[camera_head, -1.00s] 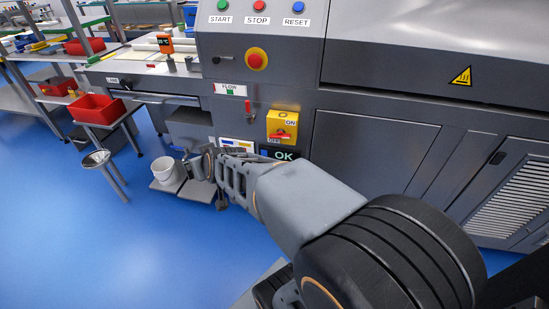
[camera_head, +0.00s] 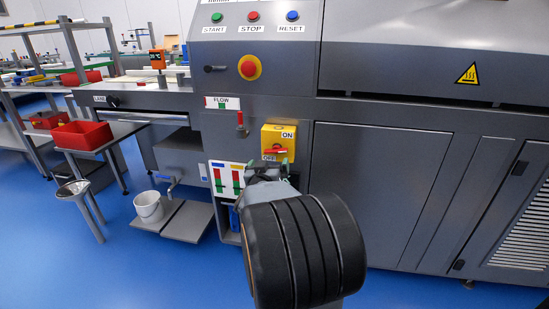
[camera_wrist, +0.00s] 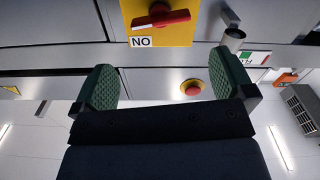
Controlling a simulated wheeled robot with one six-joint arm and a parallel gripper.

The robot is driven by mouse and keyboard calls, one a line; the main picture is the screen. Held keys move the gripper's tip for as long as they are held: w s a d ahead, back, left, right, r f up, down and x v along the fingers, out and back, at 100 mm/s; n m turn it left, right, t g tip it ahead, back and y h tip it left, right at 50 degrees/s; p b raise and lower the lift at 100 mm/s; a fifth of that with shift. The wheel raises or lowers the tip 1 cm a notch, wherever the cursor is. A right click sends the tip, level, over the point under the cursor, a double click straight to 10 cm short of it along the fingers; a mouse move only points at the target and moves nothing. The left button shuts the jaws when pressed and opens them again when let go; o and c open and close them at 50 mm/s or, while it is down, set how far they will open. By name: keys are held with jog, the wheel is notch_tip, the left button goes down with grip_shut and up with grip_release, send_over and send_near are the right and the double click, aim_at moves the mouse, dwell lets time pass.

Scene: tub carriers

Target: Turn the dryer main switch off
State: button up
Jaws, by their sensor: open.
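The dryer main switch is a yellow plate (camera_head: 271,132) with a red rotary handle (camera_head: 274,151) on the grey machine front. The handle lies roughly level; the ON label is above it and the OFF label below left.
A red emergency stop button (camera_head: 248,68) on a yellow ring sits above left of the switch, under START, STOP and RESET buttons. A small red-handled valve (camera_head: 240,119) is left of the switch. A white bucket (camera_head: 148,207) stands lower left. Blue floor is open at front left.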

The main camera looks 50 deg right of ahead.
aim_at(275, 151)
jog(key=b+x, duration=0.2)
jog(key=x, duration=0.7)
jog(key=shift+d, duration=0.1)
jog(key=c, duration=0.6)
jog(key=shift+m+b, duration=0.3)
jog(key=shift+m, duration=0.8)
jog(key=shift+c, duration=0.2)
jog(key=o, duration=0.6)
jog(key=shift+o, duration=0.2)
